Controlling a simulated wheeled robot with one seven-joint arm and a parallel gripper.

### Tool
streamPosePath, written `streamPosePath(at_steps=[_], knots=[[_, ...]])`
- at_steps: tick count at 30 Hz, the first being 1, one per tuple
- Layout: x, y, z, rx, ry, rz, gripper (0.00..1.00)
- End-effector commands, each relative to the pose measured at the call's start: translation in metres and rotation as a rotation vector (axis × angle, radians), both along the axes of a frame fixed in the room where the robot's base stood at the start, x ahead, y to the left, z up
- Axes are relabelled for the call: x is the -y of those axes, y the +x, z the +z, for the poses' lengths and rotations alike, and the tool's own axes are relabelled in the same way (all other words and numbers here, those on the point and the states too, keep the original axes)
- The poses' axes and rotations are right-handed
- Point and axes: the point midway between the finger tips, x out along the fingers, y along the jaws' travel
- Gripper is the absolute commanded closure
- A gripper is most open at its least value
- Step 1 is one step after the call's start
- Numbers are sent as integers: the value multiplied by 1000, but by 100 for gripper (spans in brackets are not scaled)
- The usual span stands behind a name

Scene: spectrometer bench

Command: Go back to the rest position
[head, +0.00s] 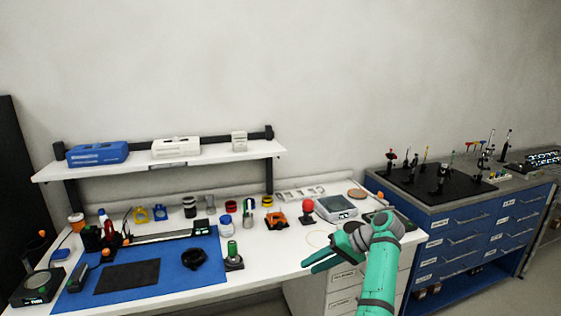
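My arm, teal with dark bands, rises from the bottom edge in the head view. My gripper (314,262) points left, over the front right part of the white bench (262,278). Its teal fingers are seen side-on, so I cannot tell whether they are apart or closed. I see no object held between them. My wrist hides part of the bench's right end and the drawers below it.
A blue mat (215,265) covers the bench's left part. A balance (336,207), a red-topped item (308,209) and an orange device (276,219) stand behind my gripper. A wall shelf (215,152) overhangs the back. A blue drawer cabinet (470,235) stands right.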

Motion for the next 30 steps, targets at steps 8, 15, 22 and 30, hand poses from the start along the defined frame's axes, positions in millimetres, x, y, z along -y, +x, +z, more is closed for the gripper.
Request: streamPosePath(at_steps=[8, 15, 22, 30], knots=[[-8, 3, -47, 5, -16, -57, 68], [-19, 2, -101, 13, -38, -121, 68], [-33, -11, -185, 31, -81, -223, 68], [-51, -52, -294, 82, -164, -364, 68]])
